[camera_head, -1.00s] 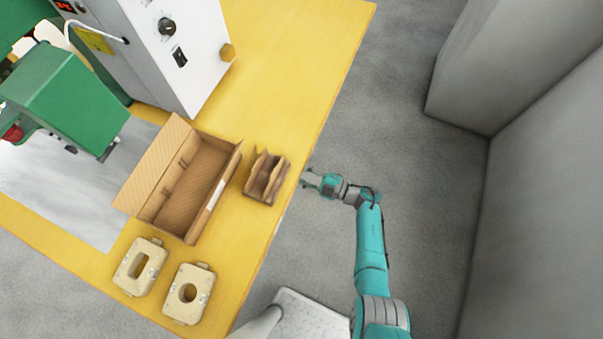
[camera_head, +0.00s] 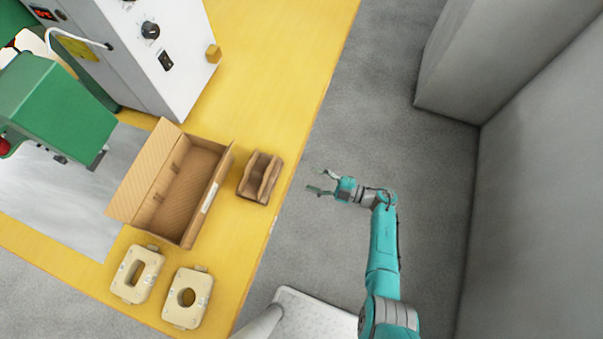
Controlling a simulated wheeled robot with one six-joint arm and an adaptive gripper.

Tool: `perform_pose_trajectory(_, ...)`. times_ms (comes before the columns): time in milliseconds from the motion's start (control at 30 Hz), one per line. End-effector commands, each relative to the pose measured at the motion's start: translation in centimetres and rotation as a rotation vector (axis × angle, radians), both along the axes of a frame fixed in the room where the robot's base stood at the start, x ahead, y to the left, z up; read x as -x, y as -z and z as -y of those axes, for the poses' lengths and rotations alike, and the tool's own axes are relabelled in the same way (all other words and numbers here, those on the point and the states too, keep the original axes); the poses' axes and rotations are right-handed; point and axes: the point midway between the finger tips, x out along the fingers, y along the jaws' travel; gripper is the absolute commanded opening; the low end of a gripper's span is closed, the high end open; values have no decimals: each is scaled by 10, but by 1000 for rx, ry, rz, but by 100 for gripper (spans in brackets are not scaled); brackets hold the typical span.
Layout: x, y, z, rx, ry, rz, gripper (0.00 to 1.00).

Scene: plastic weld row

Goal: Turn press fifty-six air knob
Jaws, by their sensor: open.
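The white press cabinet (camera_head: 110,55) stands on the yellow table at the upper left. I cannot read any label that tells which is the air knob. My gripper (camera_head: 318,182) is open and empty, over the floor just right of the table's edge. It points left and is well apart from both knobs.
On the yellow table (camera_head: 280,50) are an open cardboard box (camera_head: 210,197), a small cardboard insert (camera_head: 260,177) and two beige blocks (camera_head: 150,270) (camera_head: 205,300). A green press head (camera_head: 55,105) is at left. Grey walls (camera_head: 540,190) stand at right; the floor between is clear.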

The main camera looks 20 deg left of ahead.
Motion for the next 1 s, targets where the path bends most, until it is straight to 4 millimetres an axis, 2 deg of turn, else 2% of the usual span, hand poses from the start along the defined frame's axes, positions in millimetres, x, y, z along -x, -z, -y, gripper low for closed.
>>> perform_pose_trajectory(100, -2, 0, 23, 0, 4, 0, 61)
perform_pose_trajectory(333, -3, 0, 46, 1, 1, 0, 61)
perform_pose_trajectory(1000, -3, 0, 49, 0, 0, 1, 61)
